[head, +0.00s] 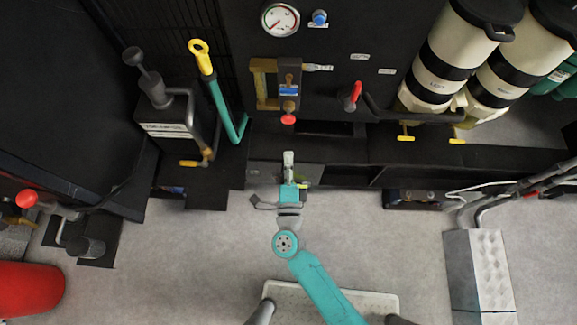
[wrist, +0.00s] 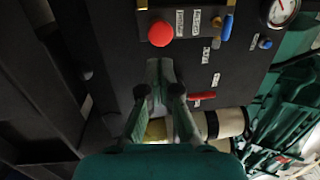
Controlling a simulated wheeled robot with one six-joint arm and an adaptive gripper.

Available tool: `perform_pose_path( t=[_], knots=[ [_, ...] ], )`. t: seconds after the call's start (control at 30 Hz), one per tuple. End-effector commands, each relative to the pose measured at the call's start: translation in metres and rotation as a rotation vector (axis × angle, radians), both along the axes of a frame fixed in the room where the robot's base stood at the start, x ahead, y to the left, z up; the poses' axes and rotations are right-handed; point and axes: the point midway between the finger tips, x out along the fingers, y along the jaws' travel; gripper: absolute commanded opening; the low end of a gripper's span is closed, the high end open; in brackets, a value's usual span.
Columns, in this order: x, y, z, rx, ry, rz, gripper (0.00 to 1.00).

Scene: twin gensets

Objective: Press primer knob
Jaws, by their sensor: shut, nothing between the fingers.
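A round red knob (head: 288,119) sticks out at the bottom of a brass fitting (head: 262,85) on the dark panel. The same red knob shows large in the wrist view (wrist: 161,33). No readable label marks it as the primer knob. My gripper (head: 289,156) is shut and empty, a little below the red knob in the head view. In the wrist view its closed fingertips (wrist: 160,62) point up toward the knob, with a small gap in the picture; I cannot tell whether they touch.
A red lever (head: 354,94) stands right of the red knob. A gauge (head: 281,19) and blue knob (head: 320,17) sit above. A teal lever with yellow end (head: 216,88) rises at left. White cylinders (head: 452,50) stand right. Grey floor (head: 200,265) lies open in front.

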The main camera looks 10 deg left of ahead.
Motion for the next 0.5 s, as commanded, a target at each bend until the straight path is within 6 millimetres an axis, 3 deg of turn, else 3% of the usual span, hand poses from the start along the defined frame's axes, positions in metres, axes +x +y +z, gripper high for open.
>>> perform_pose_path(
  t=[0.3, 0.5],
  knots=[
    [0.058, 0.007, 0.007, 0.001, -0.002, -0.003, 0.00],
    [0.081, 0.011, 0.010, -0.001, -0.001, -0.002, 0.00]
  ],
)
